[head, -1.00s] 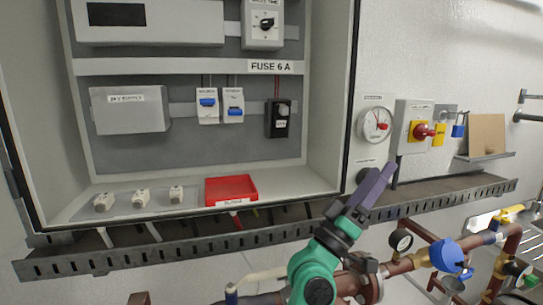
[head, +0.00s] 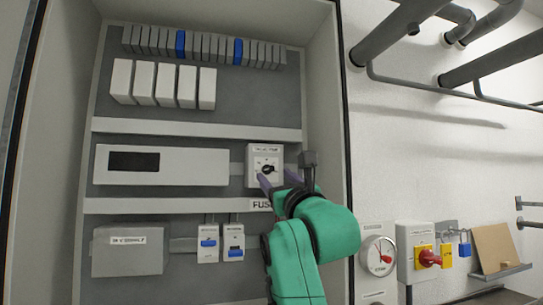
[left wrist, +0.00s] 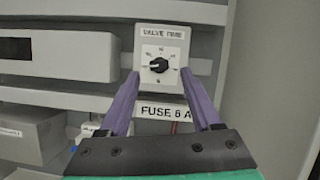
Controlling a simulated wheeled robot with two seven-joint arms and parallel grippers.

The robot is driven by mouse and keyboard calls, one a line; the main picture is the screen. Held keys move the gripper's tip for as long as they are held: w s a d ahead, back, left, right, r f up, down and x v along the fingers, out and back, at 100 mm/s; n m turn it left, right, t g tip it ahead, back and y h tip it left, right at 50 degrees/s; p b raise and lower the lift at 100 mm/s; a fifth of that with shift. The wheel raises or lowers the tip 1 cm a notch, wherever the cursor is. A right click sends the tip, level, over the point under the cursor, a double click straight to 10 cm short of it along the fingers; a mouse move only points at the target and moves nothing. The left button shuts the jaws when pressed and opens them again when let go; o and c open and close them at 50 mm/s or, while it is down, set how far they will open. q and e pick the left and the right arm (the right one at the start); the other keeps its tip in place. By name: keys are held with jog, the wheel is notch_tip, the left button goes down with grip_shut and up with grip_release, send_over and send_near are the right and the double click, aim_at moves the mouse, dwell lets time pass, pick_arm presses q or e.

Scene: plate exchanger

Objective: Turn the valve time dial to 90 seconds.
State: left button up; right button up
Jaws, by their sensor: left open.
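The valve time dial is a black knob (head: 267,170) on a white square module (head: 265,152) in the cabinet's middle row. In the left wrist view the knob (left wrist: 159,65) shows face on, with marks around it and a "VALVE TIME" label (left wrist: 163,33) above; the numbers are too small to read. My left gripper (head: 279,177) is in front of the module. In the left wrist view its purple fingers (left wrist: 163,88) are open, one on each side of the module's lower part, and nothing is between them. Contact with the knob is not visible. My right gripper is not in view.
A "FUSE 6 A" label (left wrist: 167,112) sits just below the module. A white box with a dark display (head: 190,166) is to its left. The cabinet's right wall (head: 322,110) stands close to my arm. A gauge (head: 378,256) and red switch (head: 428,258) are outside on the right.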

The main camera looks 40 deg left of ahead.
aim_at(270, 171)
pick_arm(q)
jog(key=p+x, duration=0.1)
jog(key=x, duration=0.2)
jog(key=shift+s+r, duration=0.15)
jog(key=shift+r, duration=0.05)
jog(key=shift+a, duration=0.15)
jog(key=shift+f, duration=0.15)
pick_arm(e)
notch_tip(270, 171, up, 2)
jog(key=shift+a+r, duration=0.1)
pick_arm(q)
grip_shut()
